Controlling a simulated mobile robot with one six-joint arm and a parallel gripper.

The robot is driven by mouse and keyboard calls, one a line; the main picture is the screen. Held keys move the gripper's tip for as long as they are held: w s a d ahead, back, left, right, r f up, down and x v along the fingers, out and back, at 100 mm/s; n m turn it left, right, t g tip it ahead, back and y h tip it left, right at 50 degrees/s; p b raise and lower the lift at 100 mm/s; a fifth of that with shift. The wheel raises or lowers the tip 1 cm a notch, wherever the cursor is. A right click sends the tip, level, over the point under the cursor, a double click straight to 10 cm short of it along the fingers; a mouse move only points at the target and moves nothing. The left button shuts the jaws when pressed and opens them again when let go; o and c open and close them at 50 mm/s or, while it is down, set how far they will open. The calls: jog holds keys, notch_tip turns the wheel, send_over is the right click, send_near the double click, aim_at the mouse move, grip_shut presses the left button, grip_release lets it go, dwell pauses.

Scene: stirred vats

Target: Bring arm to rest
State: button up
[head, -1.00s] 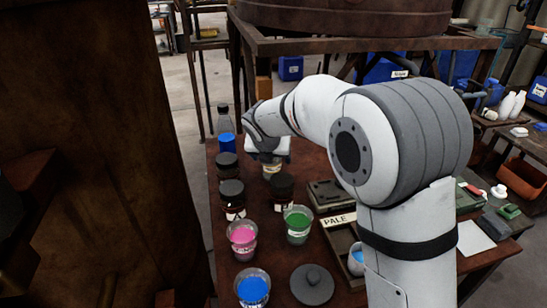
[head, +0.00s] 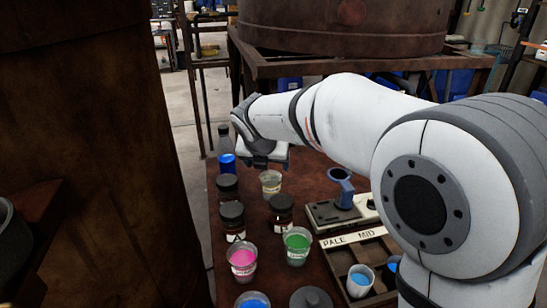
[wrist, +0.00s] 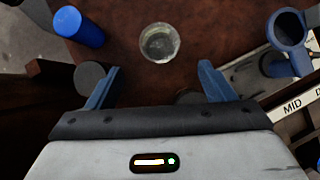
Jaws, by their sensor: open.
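My gripper (wrist: 157,90) is open and empty in the wrist view, its two blue fingers spread apart above the brown table. A clear cup (wrist: 159,43) stands beyond the fingertips, apart from them. In the head view my gripper (head: 264,163) hangs over the back left of the table, at the end of my white arm. The same clear cup (head: 271,182) stands just below and right of it there. The fingers are small and partly hidden in the head view.
A blue bottle (head: 227,163) stands close left of my gripper. Dark-lidded jars (head: 232,218), a pink cup (head: 242,262) and a green cup (head: 297,245) stand nearer. A sorting tray marked PALE and MID (head: 340,254) and a blue holder (head: 342,188) are at right.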

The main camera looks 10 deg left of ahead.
jog(key=s+d+r+m+g+p, duration=0.1)
jog(key=s+d+r+m+p, duration=0.15)
jog(key=d+m, duration=0.4)
jog(key=s+d+r+m+h+p, duration=0.1)
jog(key=s+d+m+p, duration=0.1)
jog(key=s+d+m, duration=0.35)
jog(key=s+d+r+m+g+p, duration=0.1)
jog(key=s+d+r+m+p, duration=0.1)
jog(key=d+m, duration=0.6)
jog(key=s+d+m+g+p, duration=0.1)
jog(key=s+d+m+p, duration=0.1)
jog(key=s+d+m, duration=0.3)
jog(key=s+d+m+g+p, duration=0.1)
jog(key=s+d+m+p, duration=0.1)
jog(key=s+d+m, duration=0.3)
jog(key=s+m, duration=0.4)
jog(key=m, duration=0.2)
jog(key=shift+s+m+y, duration=0.3)
jog(key=shift+s, duration=0.1)
